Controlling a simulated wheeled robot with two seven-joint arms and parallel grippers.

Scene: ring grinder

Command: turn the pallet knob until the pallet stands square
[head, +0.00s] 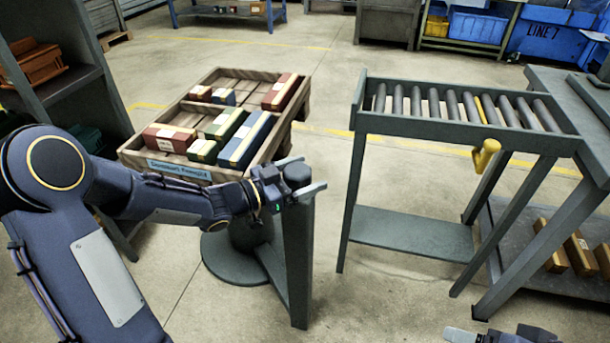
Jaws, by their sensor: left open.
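The wooden pallet (284,127) sits in the head view left of centre, turned at an angle to the roller table beside it. Red, green and blue boxes lie on it, and a label (178,170) is on its front edge. A dark round knob (297,174) stands at the top of a grey post, near the pallet's front right corner. My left gripper (304,174) is open, with its fingers on either side of the knob. I cannot tell whether they touch it. My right gripper (459,335) shows only partly at the bottom edge, far from the knob.
A roller table (455,128) with a yellow handle (486,155) stands right of the pallet, a gap between them. A workbench (590,110) is at the far right, with brown boxes (580,254) on its lower shelf. A dark shelf (75,75) stands at left.

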